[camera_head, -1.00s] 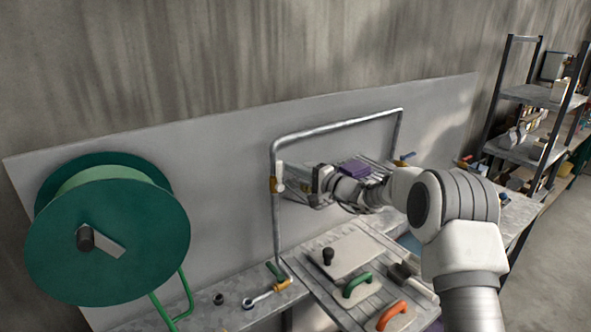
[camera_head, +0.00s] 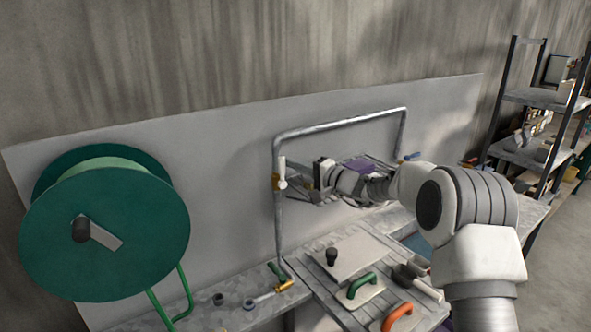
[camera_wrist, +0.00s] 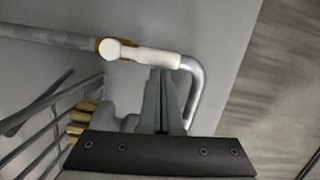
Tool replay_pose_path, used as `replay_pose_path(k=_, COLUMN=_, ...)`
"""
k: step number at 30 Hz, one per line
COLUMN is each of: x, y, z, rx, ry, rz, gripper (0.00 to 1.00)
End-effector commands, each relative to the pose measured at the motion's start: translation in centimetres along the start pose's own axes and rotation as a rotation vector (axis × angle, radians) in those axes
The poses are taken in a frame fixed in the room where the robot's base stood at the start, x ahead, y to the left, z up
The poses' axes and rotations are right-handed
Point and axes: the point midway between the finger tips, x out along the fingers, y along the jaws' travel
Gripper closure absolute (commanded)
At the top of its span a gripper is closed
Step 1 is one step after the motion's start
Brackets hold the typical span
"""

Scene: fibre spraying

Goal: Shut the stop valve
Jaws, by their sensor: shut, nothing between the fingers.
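The stop valve has a brass body (camera_head: 276,182) on the vertical leg of the grey pipe and a white lever (camera_head: 283,168). The lever points up, roughly along the pipe. In the wrist view the brass body (camera_wrist: 101,46) and white lever (camera_wrist: 150,56) lie across the top, with the lever toward the pipe bend. My gripper (camera_wrist: 162,74) is shut and empty, its fingertips just below the lever in that view; I cannot tell whether they touch. In the head view my gripper (camera_head: 318,174) is right of the valve, with a visible gap.
A green reel (camera_head: 104,235) stands at the left. A blue-handled valve (camera_head: 411,156) is on the pipe's right leg. A green handle (camera_head: 362,284) and an orange handle (camera_head: 398,315) are on the bench. A purple object (camera_head: 358,165) lies behind my arm. Shelves (camera_head: 535,97) stand right.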

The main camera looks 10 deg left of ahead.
Motion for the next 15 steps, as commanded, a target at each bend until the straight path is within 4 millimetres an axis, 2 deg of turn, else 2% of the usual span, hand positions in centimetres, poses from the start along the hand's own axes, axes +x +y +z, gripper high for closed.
replay_pose_path(k=15, x=0.3, y=0.3, z=1.2, rx=-0.149, ry=-0.002, rz=0.035, gripper=1.00)
